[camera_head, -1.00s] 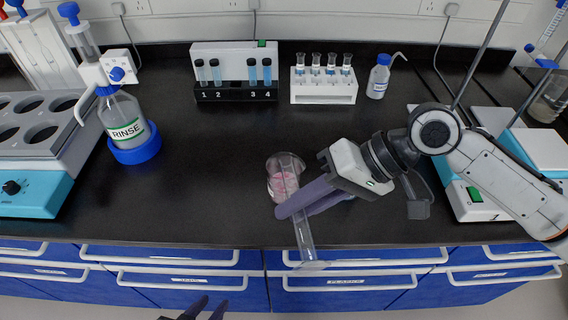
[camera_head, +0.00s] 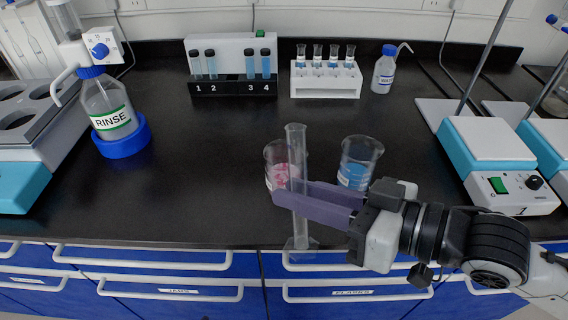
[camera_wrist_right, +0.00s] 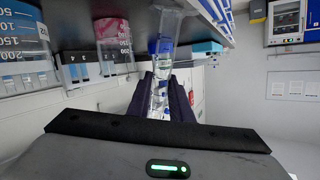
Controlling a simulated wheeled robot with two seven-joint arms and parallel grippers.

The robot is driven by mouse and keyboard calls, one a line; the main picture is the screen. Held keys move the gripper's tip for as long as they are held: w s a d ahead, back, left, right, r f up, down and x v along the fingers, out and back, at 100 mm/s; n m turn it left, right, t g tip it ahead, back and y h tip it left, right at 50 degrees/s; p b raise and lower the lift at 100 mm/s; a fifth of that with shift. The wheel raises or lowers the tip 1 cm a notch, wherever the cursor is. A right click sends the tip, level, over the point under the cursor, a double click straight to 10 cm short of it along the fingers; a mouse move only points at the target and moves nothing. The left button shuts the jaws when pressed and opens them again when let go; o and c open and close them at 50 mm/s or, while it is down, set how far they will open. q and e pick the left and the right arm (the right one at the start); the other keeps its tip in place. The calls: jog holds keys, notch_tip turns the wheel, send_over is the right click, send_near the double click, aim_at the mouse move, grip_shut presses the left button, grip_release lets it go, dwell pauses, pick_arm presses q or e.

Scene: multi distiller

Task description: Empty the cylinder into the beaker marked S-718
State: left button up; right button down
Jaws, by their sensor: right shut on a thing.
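My right gripper (camera_head: 288,197) is shut on a clear graduated cylinder (camera_head: 297,150) and holds it about upright near the bench's front edge. The cylinder's foot shows below the fingers, over the drawer fronts; I cannot make out any liquid in it. It also shows between the fingers in the right wrist view (camera_wrist_right: 170,22). A beaker with pink markings (camera_head: 275,158) stands just behind the cylinder, partly hidden by it. A beaker with blue markings (camera_head: 358,150) stands to its right, behind my gripper. I cannot read S-718 on either beaker. My left gripper is out of view.
A RINSE bottle (camera_head: 112,120) in a blue holder stands at left. A numbered tube rack (camera_head: 235,88), a white vial rack (camera_head: 325,88) and a wash bottle (camera_head: 383,72) stand at the back. A stirrer (camera_head: 490,140) is at right. The bench's middle is clear.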

jog(key=shift+f+n+t+y+b, duration=0.4)
jog(key=shift+f+n+b, duration=0.1)
jog(key=shift+b, duration=0.65)
jog(key=shift+r+n+t+y+b, duration=0.1)
jog(key=shift+n+t+y+b, duration=0.25)
jog(key=shift+b, duration=0.6)
jog(key=shift+n+t+y+b, duration=0.25)
jog(key=shift+n+b, duration=0.1)
jog(key=shift+b, duration=0.25)
jog(key=shift+s+r, duration=0.1)
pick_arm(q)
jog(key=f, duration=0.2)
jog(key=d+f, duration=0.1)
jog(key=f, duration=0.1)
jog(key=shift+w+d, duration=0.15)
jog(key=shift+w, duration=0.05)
pick_arm(e)
jog(key=shift+r, duration=0.1)
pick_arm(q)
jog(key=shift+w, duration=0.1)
